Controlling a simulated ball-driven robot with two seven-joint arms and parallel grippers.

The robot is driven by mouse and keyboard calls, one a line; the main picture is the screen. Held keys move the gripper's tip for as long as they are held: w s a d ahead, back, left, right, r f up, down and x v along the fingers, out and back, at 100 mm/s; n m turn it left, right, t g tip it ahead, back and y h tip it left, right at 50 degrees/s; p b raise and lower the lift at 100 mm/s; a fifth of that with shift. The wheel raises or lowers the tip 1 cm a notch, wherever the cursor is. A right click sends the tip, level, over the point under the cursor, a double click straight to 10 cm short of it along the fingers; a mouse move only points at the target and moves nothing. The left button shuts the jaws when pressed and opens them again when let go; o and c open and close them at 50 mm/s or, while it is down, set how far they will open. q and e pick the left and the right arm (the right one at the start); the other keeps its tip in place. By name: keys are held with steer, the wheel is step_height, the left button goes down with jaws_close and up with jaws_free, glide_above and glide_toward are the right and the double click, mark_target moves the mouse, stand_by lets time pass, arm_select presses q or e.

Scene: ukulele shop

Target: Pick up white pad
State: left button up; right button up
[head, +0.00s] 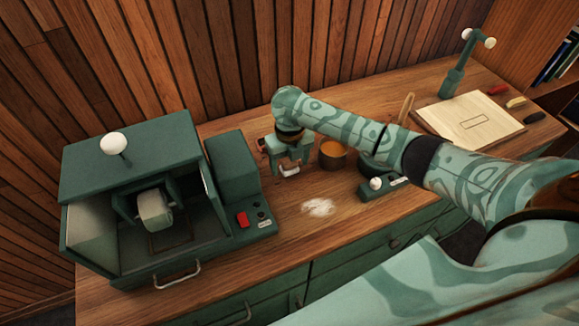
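My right gripper (284,162) hangs over the wooden workbench, left of an orange-filled pot. It points down, and a small whitish piece (290,170) shows at its lower end. I cannot tell whether this piece is a white pad or part of the gripper, or whether the fingers are apart. A white, ragged-edged patch (318,207) lies flat on the bench in front of the gripper, apart from it. It looks like powder. A cream rounded block (155,211) sits inside the open green machine (133,157) at left. My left gripper is out of view.
The orange-filled pot (333,155) stands close right of the gripper. A green control box with a white knob (376,183) is farther right. A red-button panel (243,219) is beside the machine. A pale wooden board (470,122) lies at the back right.

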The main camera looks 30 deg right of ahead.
steer(key=c, duration=0.9)
steer(key=shift+r, duration=0.45)
step_height(320, 180, up, 3)
steer(key=shift+f+p, duration=0.1)
steer(key=shift+p, duration=0.8)
steer(key=s+a+r+p, duration=0.3)
steer(key=s+a+r, duration=0.1)
steer(key=s+a, duration=0.1)
steer(key=s+a+r+p, duration=0.3)
steer(key=s+a+r, duration=0.1)
steer(key=s+r, duration=0.1)
steer(key=shift+s+a+r, duration=0.1)
steer(key=shift+a+r, duration=0.05)
steer(key=shift+a, duration=0.2)
